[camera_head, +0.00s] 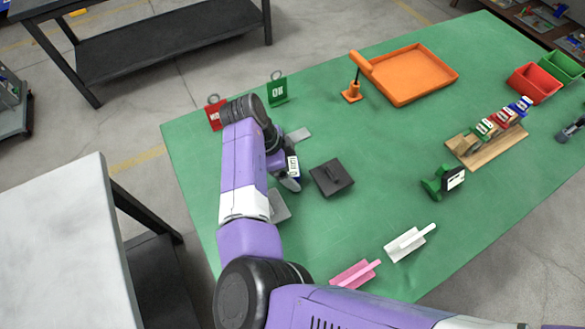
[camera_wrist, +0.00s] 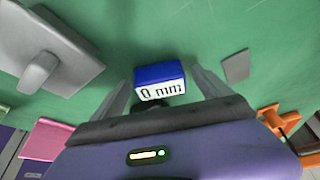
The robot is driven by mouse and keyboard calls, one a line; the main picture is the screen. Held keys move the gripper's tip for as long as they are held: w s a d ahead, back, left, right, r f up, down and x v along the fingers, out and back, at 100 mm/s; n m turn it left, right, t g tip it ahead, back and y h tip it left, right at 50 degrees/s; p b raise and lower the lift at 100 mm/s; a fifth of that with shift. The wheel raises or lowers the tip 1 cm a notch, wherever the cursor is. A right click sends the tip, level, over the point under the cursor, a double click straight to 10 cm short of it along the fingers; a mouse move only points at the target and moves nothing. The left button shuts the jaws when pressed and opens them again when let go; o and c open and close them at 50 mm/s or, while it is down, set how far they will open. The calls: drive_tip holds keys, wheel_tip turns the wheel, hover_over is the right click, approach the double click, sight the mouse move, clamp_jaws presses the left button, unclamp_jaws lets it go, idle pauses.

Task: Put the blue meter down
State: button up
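The blue meter (camera_wrist: 160,76) sits between my two fingers in the wrist view, with its white display reading "0 mm" toward the camera. In the head view the meter's white display (camera_head: 293,166) shows beside my gripper (camera_head: 289,181), low over the left part of the green table (camera_head: 370,240). One finger of my gripper (camera_wrist: 162,82) is on each side of the meter. I cannot tell whether the fingers press on it, or whether its underside touches the table. My arm hides part of the area.
A dark grey block (camera_head: 331,177) lies right of my gripper, and grey plates (camera_head: 299,135) lie close by. Red (camera_head: 215,113) and green (camera_head: 277,90) signs stand behind. A green meter (camera_head: 443,182), a wooden rack (camera_head: 487,146) and an orange tray (camera_head: 412,73) are farther right. The table's middle has bare room.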

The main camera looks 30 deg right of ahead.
drive_tip(key=c, duration=1.6)
drive_tip(key=shift+c, duration=0.2)
drive_tip(key=shift+r, duration=0.15)
